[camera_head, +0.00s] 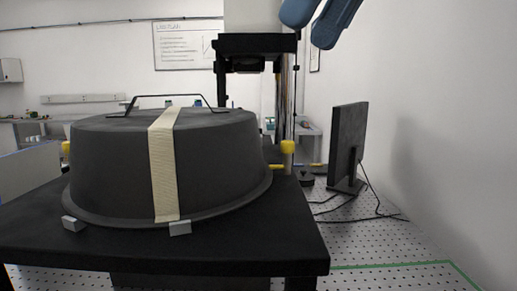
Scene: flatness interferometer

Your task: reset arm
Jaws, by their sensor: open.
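Two blue links of my arm show at the top edge, right of the middle, raised above the table and touching nothing in view. The rest of my arm is cut off by the top of the picture. My gripper is not in view. A large dark round cover (105,170) with a thin top handle and a pale strap (165,165) sits on a black table (265,250) at the left.
A black frame (256,44) stands behind the cover. A monitor (348,145) with loose cables stands on the perforated bench (375,240) at the right, near the wall. A whiteboard (184,45) hangs at the back.

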